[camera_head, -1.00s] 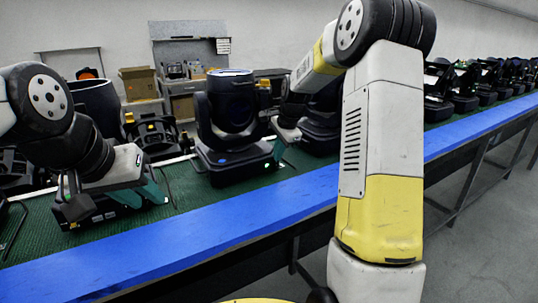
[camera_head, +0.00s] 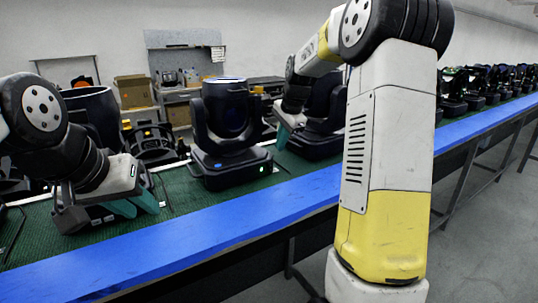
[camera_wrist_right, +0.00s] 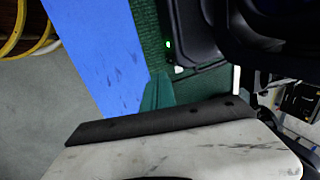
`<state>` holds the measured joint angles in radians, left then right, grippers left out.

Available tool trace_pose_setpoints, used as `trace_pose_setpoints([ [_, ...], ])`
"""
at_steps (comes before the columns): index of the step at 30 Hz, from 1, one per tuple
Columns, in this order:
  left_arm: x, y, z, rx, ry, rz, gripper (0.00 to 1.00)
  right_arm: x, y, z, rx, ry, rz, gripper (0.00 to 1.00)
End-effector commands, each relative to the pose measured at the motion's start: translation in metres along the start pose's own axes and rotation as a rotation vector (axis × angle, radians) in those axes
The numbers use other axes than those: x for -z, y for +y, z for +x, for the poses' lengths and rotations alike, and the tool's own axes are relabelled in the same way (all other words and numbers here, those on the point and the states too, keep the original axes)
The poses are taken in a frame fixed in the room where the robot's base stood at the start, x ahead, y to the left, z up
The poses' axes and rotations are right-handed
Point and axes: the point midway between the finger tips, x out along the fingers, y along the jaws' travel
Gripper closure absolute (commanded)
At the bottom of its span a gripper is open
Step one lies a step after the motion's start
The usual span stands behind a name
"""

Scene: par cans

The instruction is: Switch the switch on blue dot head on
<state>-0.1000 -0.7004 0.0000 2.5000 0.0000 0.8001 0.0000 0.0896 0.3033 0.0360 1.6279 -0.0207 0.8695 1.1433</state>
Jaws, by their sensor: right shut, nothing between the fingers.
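The blue dot head (camera_head: 232,125) is a black moving head standing upright on the green belt, with a blue dot on its base front. A small green light shows at the right end of that base front, and the light also shows near the head's base (camera_wrist_right: 205,38) in the right wrist view. My right gripper (camera_head: 283,136) is shut and empty, just right of the base and apart from it in the head view. Its teal fingertips (camera_wrist_right: 158,92) show in the wrist view. My left gripper (camera_head: 135,206) hangs over the belt at left; its finger gap is unclear.
Another black head (camera_head: 318,125) stands right behind my right gripper, and several more line the belt at right. Black fixtures (camera_head: 150,143) stand at left. A blue rail (camera_head: 200,225) runs along the belt's front. Belt in front of the blue dot head is clear.

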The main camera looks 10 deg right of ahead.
Motion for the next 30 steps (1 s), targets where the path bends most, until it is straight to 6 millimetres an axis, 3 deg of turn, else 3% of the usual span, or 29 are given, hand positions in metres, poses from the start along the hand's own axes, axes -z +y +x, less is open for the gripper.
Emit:
trace_pose_setpoints([
  [6,0.0,0.0,0.0,0.0,0.0,0.0,0.69,-0.001,-0.006,-0.026,0.001,0.0,-0.001,1.0],
  [21,0.0,0.0,0.0,0.0,0.0,0.0,0.69,-0.004,-0.003,-0.036,0.005,0.001,-0.022,1.0],
  [26,0.0,0.0,0.0,0.0,0.0,0.0,0.69,-0.029,0.023,-0.071,0.034,0.011,-0.188,1.0],
  [30,0.0,0.0,0.0,0.0,0.0,0.0,0.69,-0.065,0.07,-0.109,0.072,0.03,-0.439,1.0],
])
